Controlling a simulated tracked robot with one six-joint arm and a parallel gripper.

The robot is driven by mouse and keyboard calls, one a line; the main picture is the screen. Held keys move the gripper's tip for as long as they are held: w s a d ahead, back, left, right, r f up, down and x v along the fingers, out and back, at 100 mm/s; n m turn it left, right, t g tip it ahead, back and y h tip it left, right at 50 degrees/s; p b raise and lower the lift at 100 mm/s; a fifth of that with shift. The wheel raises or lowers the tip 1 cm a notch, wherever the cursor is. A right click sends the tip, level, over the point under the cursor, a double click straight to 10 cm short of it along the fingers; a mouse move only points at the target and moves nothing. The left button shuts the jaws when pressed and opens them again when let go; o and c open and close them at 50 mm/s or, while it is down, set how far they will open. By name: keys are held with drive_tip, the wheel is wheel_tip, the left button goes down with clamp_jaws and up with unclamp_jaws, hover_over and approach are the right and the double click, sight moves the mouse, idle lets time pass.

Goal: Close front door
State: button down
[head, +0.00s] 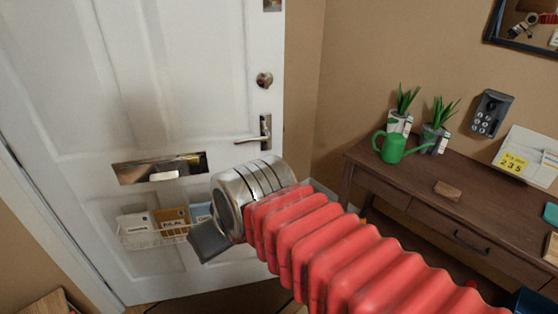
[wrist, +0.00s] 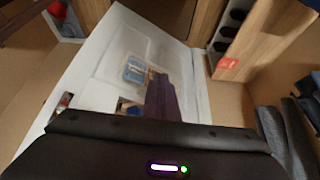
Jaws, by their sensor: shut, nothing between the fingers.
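The white front door (head: 180,60) fills the left of the head view. It stands open, its free right edge against bare tan wall with no frame beside it. It has a lever handle (head: 262,133), a round lock (head: 264,79), a metal mail slot (head: 160,168) and a wire basket of mail (head: 155,232). My gripper (head: 208,243) is in front of the door's lower part; its fingertips are hard to make out. In the wrist view the tilted white door (wrist: 110,55) lies beyond my shut, empty gripper (wrist: 160,82). I cannot tell whether it touches the door.
A dark wooden desk (head: 425,203) stands at the right with two potted plants, a green watering can (head: 392,147) and a calendar (head: 515,163). A keypad phone (head: 489,113) hangs above it. In the wrist view a wooden shelf unit (wrist: 262,40) stands at the upper right.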

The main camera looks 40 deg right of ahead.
drive_tip(key=w+d+f+m+t+h, duration=0.1)
drive_tip(key=w+d+f+t+h, duration=0.15)
drive_tip(key=w+d, duration=0.65)
drive_tip(key=w+d+f+m+t+h, duration=0.15)
drive_tip(key=w+d+f, duration=0.25)
drive_tip(key=w+d, duration=0.5)
drive_tip(key=w+d+f+t+h, duration=0.1)
drive_tip(key=w+d+f+t, duration=0.4)
drive_tip(key=d, duration=0.4)
drive_tip(key=s+d+f+m+t+h, duration=0.1)
drive_tip(key=s+d+f+m+h, duration=0.1)
drive_tip(key=s+d+f, duration=0.3)
drive_tip(key=shift+s+d+f+h, duration=0.35)
drive_tip(key=shift+d+f, duration=0.4)
drive_tip(key=shift+d, duration=0.45)
drive_tip(key=shift+m, duration=0.25)
